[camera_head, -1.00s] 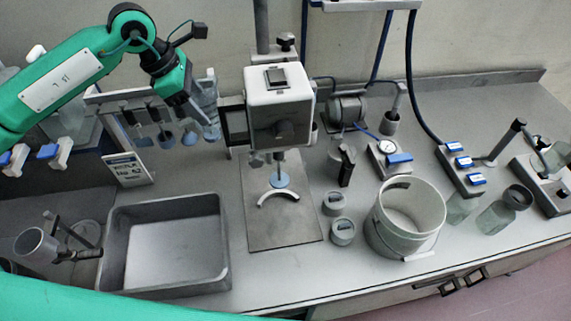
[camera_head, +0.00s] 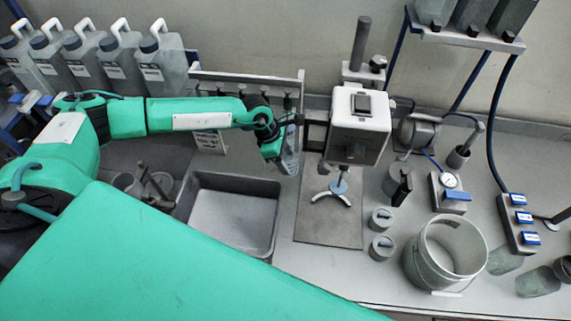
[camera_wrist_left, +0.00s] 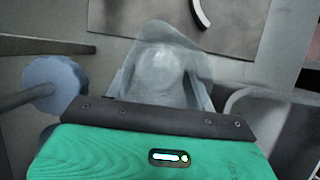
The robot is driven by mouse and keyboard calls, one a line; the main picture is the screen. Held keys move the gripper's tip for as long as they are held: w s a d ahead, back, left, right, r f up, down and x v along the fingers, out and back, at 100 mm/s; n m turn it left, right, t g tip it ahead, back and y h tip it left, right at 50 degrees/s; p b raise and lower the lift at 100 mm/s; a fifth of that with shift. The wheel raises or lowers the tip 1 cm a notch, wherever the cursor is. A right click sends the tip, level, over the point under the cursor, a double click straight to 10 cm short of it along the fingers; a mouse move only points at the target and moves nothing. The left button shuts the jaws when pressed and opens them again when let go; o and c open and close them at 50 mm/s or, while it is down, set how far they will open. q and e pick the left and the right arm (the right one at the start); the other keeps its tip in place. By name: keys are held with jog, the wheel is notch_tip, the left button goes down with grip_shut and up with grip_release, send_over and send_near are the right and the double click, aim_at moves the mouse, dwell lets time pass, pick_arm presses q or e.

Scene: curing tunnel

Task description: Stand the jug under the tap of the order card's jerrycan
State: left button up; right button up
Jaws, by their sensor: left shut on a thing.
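My left gripper (camera_head: 276,143) is shut on a clear jug (camera_head: 290,158), left of the white-headed mixer. In the left wrist view the see-through jug (camera_wrist_left: 160,62) sits between the jaws. Several grey jerrycans (camera_head: 105,62) with white handles and dark caps stand in a row at the back left. Blue-handled taps (camera_head: 40,101) show below the leftmost ones; my arm hides the others. The order card (camera_head: 210,142) stands behind the sink, partly covered by my arm, and its text is too small to read. My right gripper is out of view.
A white bucket (camera_head: 440,262) and grey weights (camera_head: 381,247) stand farther right.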

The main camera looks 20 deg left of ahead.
pick_arm(q)
notch_tip(320, 180, down, 2)
jog(key=shift+f, duration=0.2)
notch_tip(320, 180, down, 4)
jog(key=shift+r+p, duration=0.15)
jog(key=shift+p, duration=0.75)
jog(key=shift+f, duration=0.25)
jog(key=shift+f, duration=0.25)
jog(key=o, duration=1)
jog(key=shift+r, duration=0.1)
